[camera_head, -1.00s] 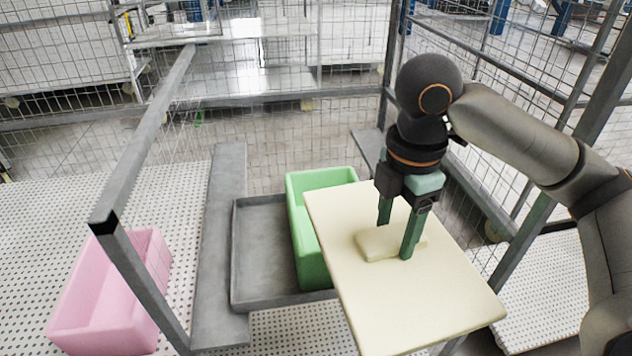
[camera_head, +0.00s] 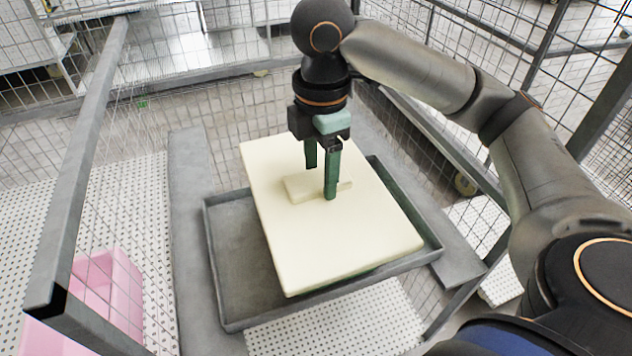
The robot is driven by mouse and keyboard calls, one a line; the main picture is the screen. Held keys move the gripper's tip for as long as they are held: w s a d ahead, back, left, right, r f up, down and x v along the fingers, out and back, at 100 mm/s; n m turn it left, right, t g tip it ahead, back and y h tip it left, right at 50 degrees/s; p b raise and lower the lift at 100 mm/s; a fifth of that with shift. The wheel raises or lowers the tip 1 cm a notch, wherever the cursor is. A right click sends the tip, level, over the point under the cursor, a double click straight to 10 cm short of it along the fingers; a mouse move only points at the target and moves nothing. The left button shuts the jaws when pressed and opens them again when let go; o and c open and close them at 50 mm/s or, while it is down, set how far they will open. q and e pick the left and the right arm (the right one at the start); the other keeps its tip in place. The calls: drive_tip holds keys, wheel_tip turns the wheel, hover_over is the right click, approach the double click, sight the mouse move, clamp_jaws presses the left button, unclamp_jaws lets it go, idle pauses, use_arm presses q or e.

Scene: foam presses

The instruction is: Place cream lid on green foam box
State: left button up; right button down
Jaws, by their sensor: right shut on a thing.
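The cream lid (camera_head: 335,235) is a flat rectangular board with a raised block handle (camera_head: 301,187) on top. My right gripper (camera_head: 322,182) is shut on this handle from above. The lid is over the grey tray (camera_head: 236,262) and covers much of it. The green foam box is almost wholly hidden beneath the lid; only a dark green sliver shows along the lid's lower right edge. I cannot tell whether the lid touches the box. My left gripper is not in view.
A pink foam box (camera_head: 112,290) stands at the lower left behind a grey frame post (camera_head: 80,170). Wire mesh fencing surrounds the station at the back and right. White perforated flooring shows on the left and below the tray.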

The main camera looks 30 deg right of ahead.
sight(319, 156)
drive_tip(key=w+d+f, duration=0.1)
drive_tip(key=w, duration=0.1)
drive_tip(key=w+d+f, duration=0.1)
drive_tip(key=w, duration=0.1)
drive_tip(key=w+d+f, duration=0.1)
drive_tip(key=shift+w+d, duration=0.35)
drive_tip(key=shift+w, duration=0.05)
drive_tip(key=w+f, duration=0.1)
drive_tip(key=w+d+f, duration=0.1)
drive_tip(key=f, duration=0.1)
drive_tip(key=w+d+f, duration=0.1)
drive_tip(key=shift+w+d+f, duration=0.1)
drive_tip(key=shift+w+f, duration=0.2)
drive_tip(key=shift+f, duration=0.1)
drive_tip(key=f, duration=0.4)
drive_tip(key=shift+w+d+f, duration=0.2)
drive_tip(key=shift+w+d, duration=0.05)
drive_tip(key=shift+w, duration=0.15)
drive_tip(key=shift+f, duration=0.15)
drive_tip(key=shift+f, duration=0.4)
drive_tip(key=shift+c, duration=0.5)
unclamp_jaws()
